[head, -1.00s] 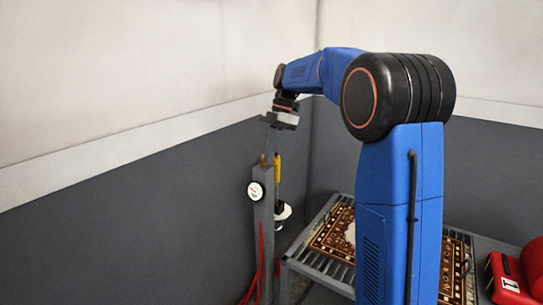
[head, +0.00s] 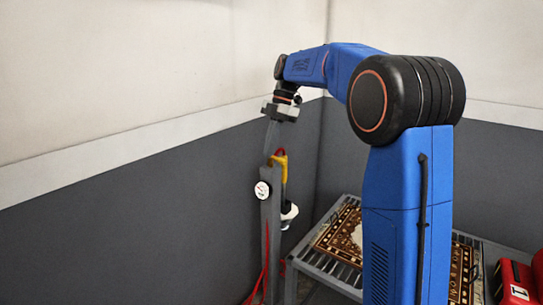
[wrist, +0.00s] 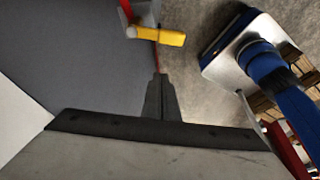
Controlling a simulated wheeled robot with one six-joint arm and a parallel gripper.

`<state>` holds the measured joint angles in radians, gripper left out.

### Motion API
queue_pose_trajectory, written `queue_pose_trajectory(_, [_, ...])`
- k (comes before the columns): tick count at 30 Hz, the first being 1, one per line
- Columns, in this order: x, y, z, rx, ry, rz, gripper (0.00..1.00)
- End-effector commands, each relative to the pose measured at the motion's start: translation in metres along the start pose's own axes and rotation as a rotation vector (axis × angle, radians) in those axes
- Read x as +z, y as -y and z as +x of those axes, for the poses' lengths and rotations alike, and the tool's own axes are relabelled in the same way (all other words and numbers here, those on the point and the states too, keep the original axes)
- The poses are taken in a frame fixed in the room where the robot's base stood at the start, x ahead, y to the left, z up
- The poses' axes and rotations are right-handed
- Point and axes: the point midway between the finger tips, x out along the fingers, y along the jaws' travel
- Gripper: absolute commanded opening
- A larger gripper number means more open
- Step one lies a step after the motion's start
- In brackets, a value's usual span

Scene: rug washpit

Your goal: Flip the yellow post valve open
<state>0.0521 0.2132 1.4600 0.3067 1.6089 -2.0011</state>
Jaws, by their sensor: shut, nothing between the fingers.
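The yellow post valve (head: 283,168) is at the top of a slim grey post (head: 271,225), beside the wall. In the wrist view its yellow handle (wrist: 163,37) lies roughly crosswise, beside a red part and a grey fitting. My gripper (head: 267,153) points down from the arm just above the post top, close to the handle. In the wrist view my gripper (wrist: 160,76) has its fingers together and empty, with the tips apart from the handle in the picture. Whether they touch the post cannot be told.
A round white gauge (head: 262,190) sits on the post, and a red hose (head: 264,270) hangs beside it. A slatted grey rack (head: 318,262) with a patterned rug (head: 342,235) stands to the right. A red object (head: 515,282) is at far right. The grey wall is close behind.

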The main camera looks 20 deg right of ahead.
Motion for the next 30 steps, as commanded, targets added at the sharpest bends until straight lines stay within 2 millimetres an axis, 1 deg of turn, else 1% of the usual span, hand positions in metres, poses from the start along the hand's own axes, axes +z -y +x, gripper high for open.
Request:
queue_pose_trajectory(1, [0.001, -0.001, -0.01, 0.003, 0.001, 0.0, 0.0])
queue_pose_trajectory(6, [0.001, 0.0, -0.039, 0.002, 0.001, 0.0, 0.0])
queue_pose_trajectory(12, [0.0, 0.0, -0.06, 0.001, 0.001, 0.0, 0.0])
queue_pose_trajectory(18, [0.0, 0.0, -0.066, 0.001, 0.0, 0.0, 0.0])
queue_pose_trajectory(30, [0.0, 0.001, -0.066, 0.001, 0.001, 0.003, 0.0])
